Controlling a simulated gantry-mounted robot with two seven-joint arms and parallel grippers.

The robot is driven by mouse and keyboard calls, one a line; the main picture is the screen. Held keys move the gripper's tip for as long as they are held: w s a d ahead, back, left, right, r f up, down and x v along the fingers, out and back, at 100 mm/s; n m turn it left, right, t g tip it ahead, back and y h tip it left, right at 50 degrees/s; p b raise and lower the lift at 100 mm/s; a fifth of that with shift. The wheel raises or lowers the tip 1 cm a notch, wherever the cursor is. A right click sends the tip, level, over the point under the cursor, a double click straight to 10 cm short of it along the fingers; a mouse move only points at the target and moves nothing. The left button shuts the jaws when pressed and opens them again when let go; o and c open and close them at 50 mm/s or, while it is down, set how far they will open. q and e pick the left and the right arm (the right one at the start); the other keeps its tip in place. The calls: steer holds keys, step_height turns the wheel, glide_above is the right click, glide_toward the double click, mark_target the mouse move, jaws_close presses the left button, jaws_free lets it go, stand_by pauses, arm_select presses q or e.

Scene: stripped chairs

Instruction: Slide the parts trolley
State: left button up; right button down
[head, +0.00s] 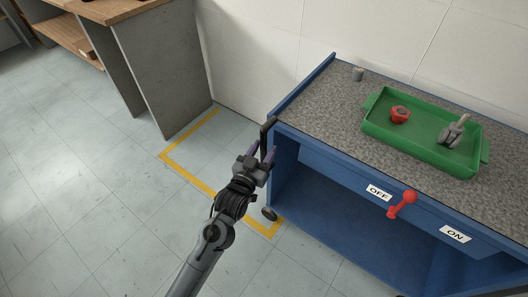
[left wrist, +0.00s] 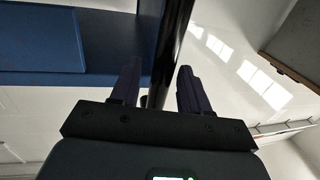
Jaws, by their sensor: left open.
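The blue parts trolley (head: 345,217) stands at the right in the head view, with a speckled grey top. A black handle (head: 268,131) rises at its left front corner. My left gripper (head: 261,156) is at this handle, its jaws open. In the left wrist view the dark handle bar (left wrist: 168,45) runs between the two spread fingers of the left gripper (left wrist: 158,85), not clamped. The trolley's blue side (left wrist: 40,45) fills the upper left there. My right gripper is not in view.
A green tray (head: 377,128) on the trolley holds a red part (head: 400,114) and a grey part (head: 454,131). A red lever (head: 403,204) sits between OFF and ON labels. Yellow floor tape (head: 196,178) runs left of the trolley. A bench (head: 165,80) stands farther left; floor between is clear.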

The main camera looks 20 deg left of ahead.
arm_select(q)
steer(key=shift+w+a, duration=0.1)
steer(key=shift+w, duration=0.35)
steer(key=shift+s, duration=0.1)
jaws_close()
